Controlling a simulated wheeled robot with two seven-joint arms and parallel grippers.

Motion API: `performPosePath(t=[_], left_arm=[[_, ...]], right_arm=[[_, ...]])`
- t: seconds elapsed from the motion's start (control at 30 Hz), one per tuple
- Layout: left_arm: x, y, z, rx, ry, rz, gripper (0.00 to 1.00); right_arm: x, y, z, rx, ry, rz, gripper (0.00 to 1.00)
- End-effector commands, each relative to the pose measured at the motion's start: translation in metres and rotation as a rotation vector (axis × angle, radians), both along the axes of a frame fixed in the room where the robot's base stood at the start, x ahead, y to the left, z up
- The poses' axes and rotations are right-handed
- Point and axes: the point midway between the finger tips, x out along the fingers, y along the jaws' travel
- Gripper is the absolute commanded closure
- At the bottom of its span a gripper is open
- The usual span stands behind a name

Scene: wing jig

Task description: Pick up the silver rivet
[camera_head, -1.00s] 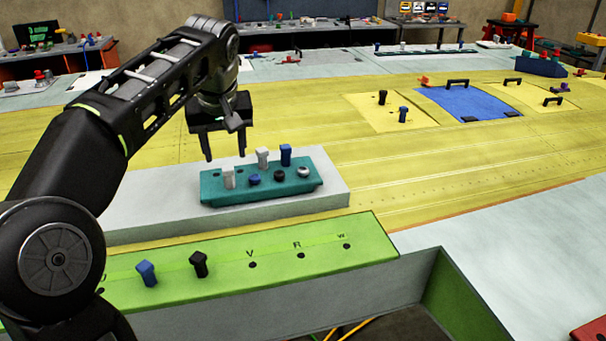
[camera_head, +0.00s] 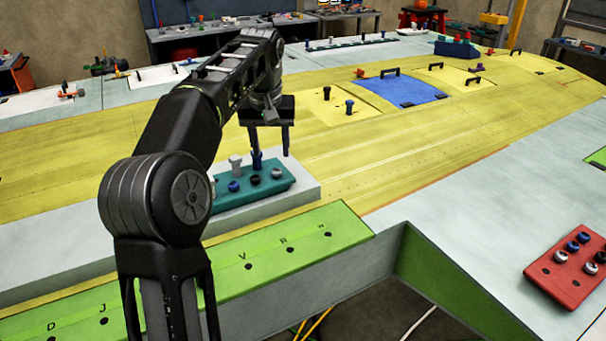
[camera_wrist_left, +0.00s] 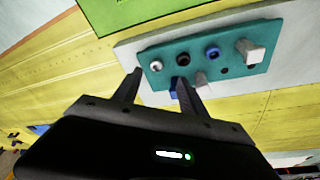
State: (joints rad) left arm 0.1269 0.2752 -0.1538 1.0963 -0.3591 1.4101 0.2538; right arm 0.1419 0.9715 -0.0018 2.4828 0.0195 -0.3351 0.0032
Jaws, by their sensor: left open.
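A teal rivet block (camera_head: 262,188) stands on a pale slab and holds several blue, black and silver rivets. A tall silver rivet (camera_head: 236,165) stands at its back beside a tall blue rivet (camera_head: 257,161); a short round silver rivet (camera_head: 277,173) sits at its right end. In the left wrist view a tall silver rivet (camera_wrist_left: 251,51) stands at the block's right end, and the round silver rivet (camera_wrist_left: 155,65) is at the other end. My left gripper (camera_head: 270,153) is open and empty above the block's back right, fingers pointing down near the tall blue rivet.
A green lettered rail (camera_head: 330,222) with holes runs in front of the block; my arm hides part of it. A red tray (camera_head: 574,287) with several rivets lies at the right. The yellow wing panel (camera_head: 400,145) behind the block is largely clear nearby.

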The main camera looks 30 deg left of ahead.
Motion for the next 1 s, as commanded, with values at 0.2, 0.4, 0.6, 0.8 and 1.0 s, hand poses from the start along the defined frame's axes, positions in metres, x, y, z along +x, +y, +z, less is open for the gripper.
performPosePath(t=[0.2, 0.4, 0.6, 0.8, 1.0], left_arm=[[0.001, -0.002, 0.001, 0.005, 0.0, -0.066, 0.5], [0.001, -0.002, 0.002, 0.006, 0.001, -0.067, 0.5], [0.002, -0.001, -0.005, 0.004, 0.002, -0.066, 0.5], [0.006, 0.001, -0.02, 0.004, 0.003, -0.065, 0.5], [0.008, 0.002, -0.024, 0.004, 0.0, -0.065, 0.5]], right_arm=[[0.0, 0.0, -0.001, 0.0, 0.001, 0.001, 0.64], [0.0, 0.0, -0.001, 0.0, 0.001, 0.001, 0.64], [0.0, 0.0, -0.004, 0.0, 0.0, 0.001, 0.64], [0.0, 0.001, -0.013, 0.002, -0.004, 0.001, 0.64], [0.001, 0.002, -0.015, 0.003, -0.006, 0.001, 0.64]])
